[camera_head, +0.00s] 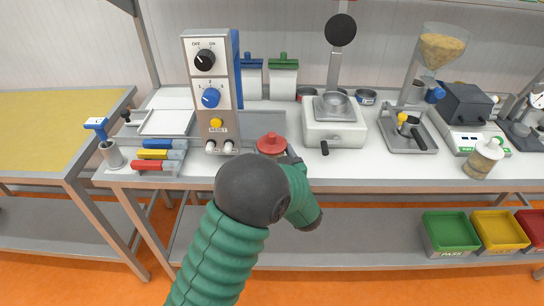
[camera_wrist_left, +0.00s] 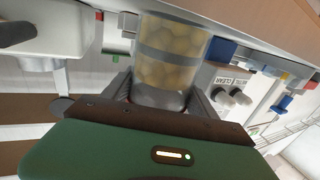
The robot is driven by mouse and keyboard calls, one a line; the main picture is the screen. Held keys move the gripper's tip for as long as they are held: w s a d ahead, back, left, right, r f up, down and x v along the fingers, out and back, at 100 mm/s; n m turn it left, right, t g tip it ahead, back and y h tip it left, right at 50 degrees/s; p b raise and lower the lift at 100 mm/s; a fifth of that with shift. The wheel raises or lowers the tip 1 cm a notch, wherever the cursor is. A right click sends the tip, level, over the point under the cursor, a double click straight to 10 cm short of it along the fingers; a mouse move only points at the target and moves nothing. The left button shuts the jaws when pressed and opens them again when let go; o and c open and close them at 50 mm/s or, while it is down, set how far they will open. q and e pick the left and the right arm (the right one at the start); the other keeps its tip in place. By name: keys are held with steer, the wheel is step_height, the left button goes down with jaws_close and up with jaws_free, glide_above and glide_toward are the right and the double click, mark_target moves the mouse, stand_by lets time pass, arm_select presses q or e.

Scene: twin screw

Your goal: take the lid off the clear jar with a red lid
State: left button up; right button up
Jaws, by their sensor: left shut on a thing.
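The clear jar's red lid (camera_head: 271,143) shows in the head view near the front edge of the bench, just beyond my left arm; the jar body is hidden there. In the left wrist view the clear jar (camera_wrist_left: 172,60), with pale yellow round things inside, stands between the two fingers of my left gripper (camera_wrist_left: 160,98). The gripper is shut on the jar, with a finger on each side. In the head view the arm covers most of the gripper (camera_head: 292,156). My right gripper is not in view.
A control box with knobs (camera_head: 211,95) stands left of the lid, and a white scale-like machine (camera_head: 334,128) stands right of it. Several colored-handled tools (camera_head: 160,155) lie at the left. Another jar (camera_head: 484,158) is at the far right. Colored bins (camera_head: 450,232) sit on the lower shelf.

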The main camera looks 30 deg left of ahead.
mark_target(273, 142)
arm_select(q)
steer(key=shift+r, duration=0.1)
step_height(273, 142, up, 4)
steer(key=shift+f+p, duration=0.25)
steer(key=shift+p, duration=0.15)
steer(key=s+d+r, duration=0.1)
steer(key=s+d, duration=0.8)
steer(key=s, duration=0.4)
steer(key=shift+r, duration=0.2)
steer(key=shift+s, duration=0.1)
steer(key=o, duration=0.8)
jaws_close()
